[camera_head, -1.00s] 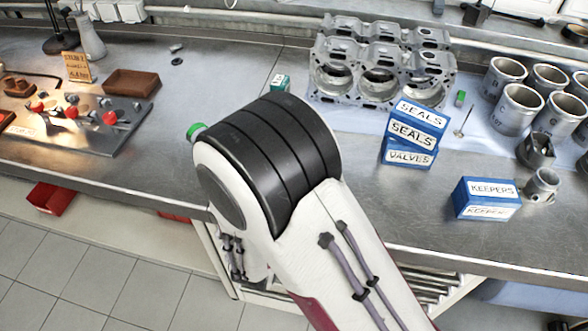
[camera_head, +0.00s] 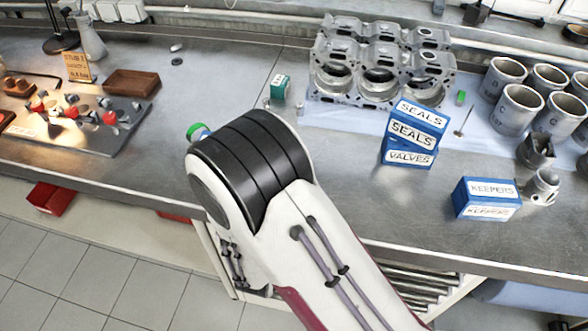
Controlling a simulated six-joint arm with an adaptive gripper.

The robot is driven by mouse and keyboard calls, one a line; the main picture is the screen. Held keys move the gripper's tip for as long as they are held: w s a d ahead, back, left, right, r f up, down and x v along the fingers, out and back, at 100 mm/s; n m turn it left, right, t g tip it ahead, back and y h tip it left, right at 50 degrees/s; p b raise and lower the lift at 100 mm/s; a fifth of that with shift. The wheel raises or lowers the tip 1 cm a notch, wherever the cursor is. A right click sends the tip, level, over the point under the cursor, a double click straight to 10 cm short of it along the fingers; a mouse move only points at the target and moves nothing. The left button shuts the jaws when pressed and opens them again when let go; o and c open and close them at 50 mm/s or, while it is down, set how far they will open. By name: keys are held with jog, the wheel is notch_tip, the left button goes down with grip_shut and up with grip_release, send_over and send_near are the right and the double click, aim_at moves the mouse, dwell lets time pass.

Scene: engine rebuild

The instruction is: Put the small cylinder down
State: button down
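My arm fills the middle of the view, and its large black and white joint hides what lies behind it. My gripper is not in view, so I cannot see its fingers or whether it holds anything. I cannot make out the small cylinder for certain. A small green and blue rounded piece (camera_head: 198,132) shows at the upper left edge of my arm; I cannot tell what it belongs to. A small green upright piece (camera_head: 461,97) stands on the bench right of the engine block.
The metal engine block (camera_head: 380,65) stands at the back. Several metal cylinder sleeves (camera_head: 518,108) stand at right. Blue boxes marked SEALS (camera_head: 413,133) and KEEPERS (camera_head: 486,198) and a teal box (camera_head: 280,87) lie nearby. A grey board (camera_head: 85,138) with parts and a brown tray (camera_head: 131,82) lie left.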

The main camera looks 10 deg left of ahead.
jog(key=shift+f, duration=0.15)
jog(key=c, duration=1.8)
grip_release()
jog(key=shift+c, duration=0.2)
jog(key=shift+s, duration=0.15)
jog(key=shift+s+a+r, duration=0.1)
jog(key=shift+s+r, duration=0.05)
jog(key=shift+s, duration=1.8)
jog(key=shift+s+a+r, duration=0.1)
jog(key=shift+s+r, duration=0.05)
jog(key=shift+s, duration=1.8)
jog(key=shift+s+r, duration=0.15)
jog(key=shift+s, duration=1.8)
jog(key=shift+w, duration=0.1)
